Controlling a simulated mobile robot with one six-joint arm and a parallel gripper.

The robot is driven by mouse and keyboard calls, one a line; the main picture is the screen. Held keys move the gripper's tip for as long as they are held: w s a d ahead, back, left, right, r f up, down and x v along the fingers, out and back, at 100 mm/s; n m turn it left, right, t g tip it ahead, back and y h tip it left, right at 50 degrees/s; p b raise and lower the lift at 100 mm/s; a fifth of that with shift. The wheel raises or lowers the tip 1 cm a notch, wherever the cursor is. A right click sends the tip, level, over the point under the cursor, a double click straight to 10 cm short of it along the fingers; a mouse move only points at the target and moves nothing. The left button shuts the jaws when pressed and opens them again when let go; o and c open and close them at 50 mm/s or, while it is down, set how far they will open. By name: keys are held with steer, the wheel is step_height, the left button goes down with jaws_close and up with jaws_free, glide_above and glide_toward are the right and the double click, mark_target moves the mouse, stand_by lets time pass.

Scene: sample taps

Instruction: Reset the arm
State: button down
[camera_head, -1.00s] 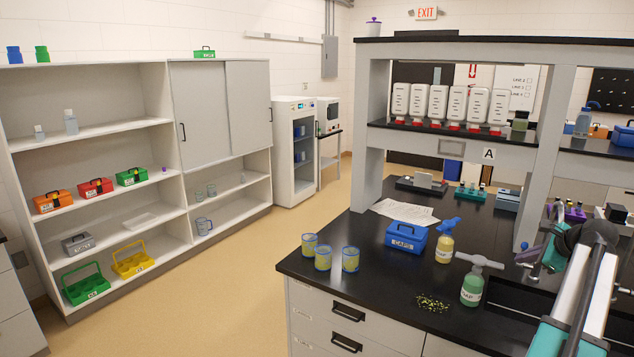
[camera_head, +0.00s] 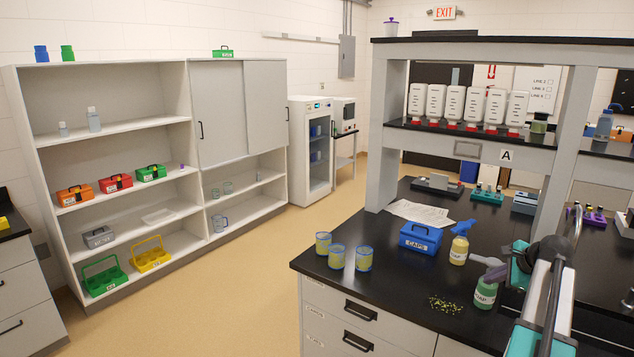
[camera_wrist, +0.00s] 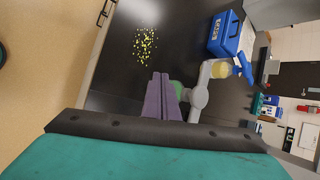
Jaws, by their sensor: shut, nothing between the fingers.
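My gripper (camera_wrist: 163,97) shows in the wrist view as purple fingers, shut and empty. They point over the black bench top. A green soap bottle (camera_wrist: 177,114) with a whitish pump head (camera_wrist: 199,98) lies just beyond and right of the fingers, partly hidden by them; whether they touch cannot be told. In the head view my arm (camera_head: 540,290) is folded at the lower right, over the bench beside the green soap bottle (camera_head: 485,294).
On the bench (camera_head: 390,290) stand several yellow-filled cups (camera_head: 336,257), a blue CAPS box (camera_head: 421,238) and a yellow bottle with blue spray head (camera_head: 459,250). Yellow-green bits (camera_head: 445,304) lie scattered near the front. A shelf post (camera_head: 553,160) rises behind my arm. Open floor lies left.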

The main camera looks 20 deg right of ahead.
steer(key=w+a+f+n+g+y, duration=0.1)
steer(key=w+a+f+n, duration=0.25)
steer(key=a+f, duration=0.45)
steer(key=w+a+f+n+g, duration=0.1)
steer(key=w+a+f+n, duration=0.25)
steer(key=a, duration=0.85)
steer(key=w+a+f+n+g+y, duration=0.1)
steer(key=w+a+f+n+g, duration=0.1)
steer(key=a+f+n, duration=0.5)
steer(key=s+a+f+n+g, duration=0.1)
steer(key=s+a+f+n, duration=0.25)
steer(key=a, duration=0.65)
steer(key=s+a+f+n+g+h, duration=0.1)
steer(key=s+a+f+n, duration=0.3)
steer(key=a, duration=0.6)
steer(key=s+a+f+n+g, duration=0.1)
steer(key=a+f+n+g, duration=0.3)
steer(key=a, duration=0.7)
steer(key=s+a+f+g+b, duration=0.1)
steer(key=s+f+b, duration=0.8)
steer(key=s+f, duration=1.8)
step_height(320, 180, down, 2)
steer(key=g, duration=0.2)
steer(key=shift+a+f+g, duration=0.15)
steer(key=shift+f+g, duration=0.05)
steer(key=shift+g, duration=0.1)
